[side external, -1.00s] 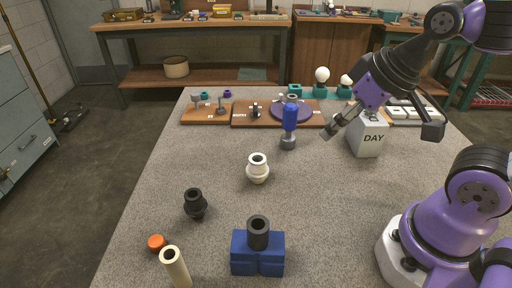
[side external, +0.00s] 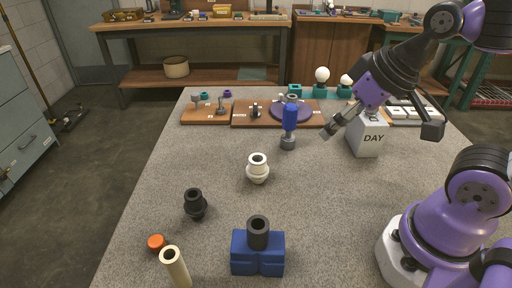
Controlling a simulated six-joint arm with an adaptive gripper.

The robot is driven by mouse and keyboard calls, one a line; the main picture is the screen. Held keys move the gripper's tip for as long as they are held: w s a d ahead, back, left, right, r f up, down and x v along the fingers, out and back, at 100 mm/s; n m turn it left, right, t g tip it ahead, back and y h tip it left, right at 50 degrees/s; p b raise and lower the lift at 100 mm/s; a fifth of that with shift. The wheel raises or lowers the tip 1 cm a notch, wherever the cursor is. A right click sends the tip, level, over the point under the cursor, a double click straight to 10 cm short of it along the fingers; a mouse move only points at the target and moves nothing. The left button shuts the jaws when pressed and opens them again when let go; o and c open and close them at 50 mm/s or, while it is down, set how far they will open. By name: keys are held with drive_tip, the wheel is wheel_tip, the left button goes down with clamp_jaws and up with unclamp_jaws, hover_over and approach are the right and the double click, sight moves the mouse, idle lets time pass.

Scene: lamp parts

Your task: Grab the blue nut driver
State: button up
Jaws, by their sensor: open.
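The blue nut driver (side external: 290,117) stands upright in a small grey holder (side external: 288,143) near the far middle of the table. My gripper (side external: 384,129) is open and empty. It hangs in the air to the right of the nut driver, over the white DAY block, with its fingers spread wide. One finger points down and left toward the nut driver, with a gap between them in the picture. Nothing hides the nut driver's handle.
The white DAY block (side external: 366,142) stands below my gripper. Wooden boards with parts (side external: 243,120) lie behind the nut driver. A cream lamp part (side external: 257,170), a black part (side external: 195,205) and a blue vise-like block (side external: 244,255) stand nearer. The table between them is clear.

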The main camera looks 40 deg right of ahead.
drive_tip(key=w+d+r+m+g, duration=0.1)
drive_tip(key=w+d+r+g, duration=0.2)
drive_tip(key=w, duration=0.5)
drive_tip(key=m+g, duration=0.1)
drive_tip(key=g, duration=0.1)
hover_over(290, 117)
drive_tip(key=d, duration=0.1)
drive_tip(key=f, duration=0.1)
drive_tip(key=w+f, duration=0.1)
drive_tip(key=f, duration=0.1)
drive_tip(key=shift+f, duration=0.2)
drive_tip(key=shift+w+d+f+g, duration=0.1)
drive_tip(key=shift+d+f+g, duration=0.05)
drive_tip(key=shift+f+g, duration=0.15)
wheel_tip(290, 117, down, 10)
drive_tip(key=shift+f, duration=0.15)
clamp_jaws()
